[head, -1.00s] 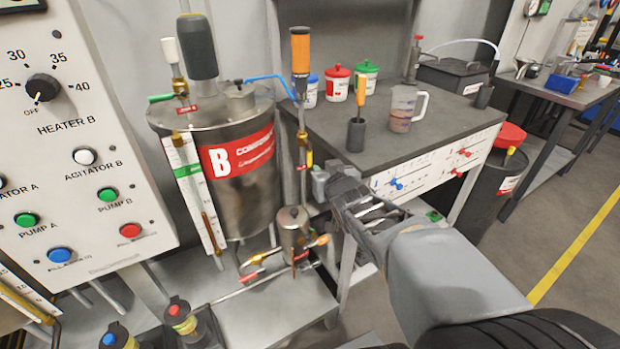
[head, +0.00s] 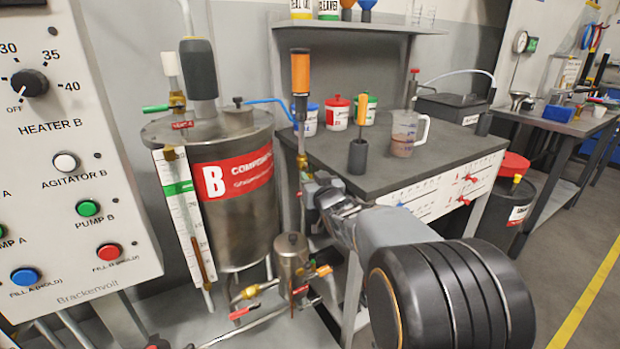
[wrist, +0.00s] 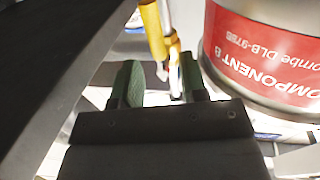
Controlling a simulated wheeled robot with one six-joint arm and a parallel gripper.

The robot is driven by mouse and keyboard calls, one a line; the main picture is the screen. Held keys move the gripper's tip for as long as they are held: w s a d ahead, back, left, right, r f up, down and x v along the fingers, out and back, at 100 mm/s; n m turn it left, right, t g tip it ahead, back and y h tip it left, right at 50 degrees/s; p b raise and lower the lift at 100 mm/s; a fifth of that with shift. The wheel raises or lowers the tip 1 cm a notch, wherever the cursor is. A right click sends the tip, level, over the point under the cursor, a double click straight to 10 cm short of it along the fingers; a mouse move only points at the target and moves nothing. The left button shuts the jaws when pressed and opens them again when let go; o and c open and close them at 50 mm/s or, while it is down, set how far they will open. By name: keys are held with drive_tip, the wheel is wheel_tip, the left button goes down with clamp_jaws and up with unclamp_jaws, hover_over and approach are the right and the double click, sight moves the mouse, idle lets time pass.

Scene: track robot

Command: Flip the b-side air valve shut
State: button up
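Tank B (head: 235,215), a steel drum with a red label, stands left of my gripper in the head view. A blue hose (head: 268,101) runs from its lid to a vertical line with an orange-topped cylinder (head: 300,75). Brass fittings (head: 302,162) sit on this line below the cylinder, probably the air valve; its lever position is unclear. My gripper (head: 316,188) is right beside the line, below these fittings. In the wrist view my gripper (wrist: 160,82) is open, its green pads apart. A yellow handle-like part (wrist: 152,32) lies just beyond the fingertips; I cannot tell whether they touch.
A small steel pot with valves (head: 291,262) sits below my gripper. A grey bench (head: 440,160) to the right carries a jug (head: 405,134) and several tubs. The control panel (head: 75,170) stands at the left.

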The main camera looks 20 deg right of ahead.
sight(310, 175)
drive_tip(key=shift+w+d, duration=0.15)
drive_tip(key=shift+w, duration=1.5)
clamp_jaws()
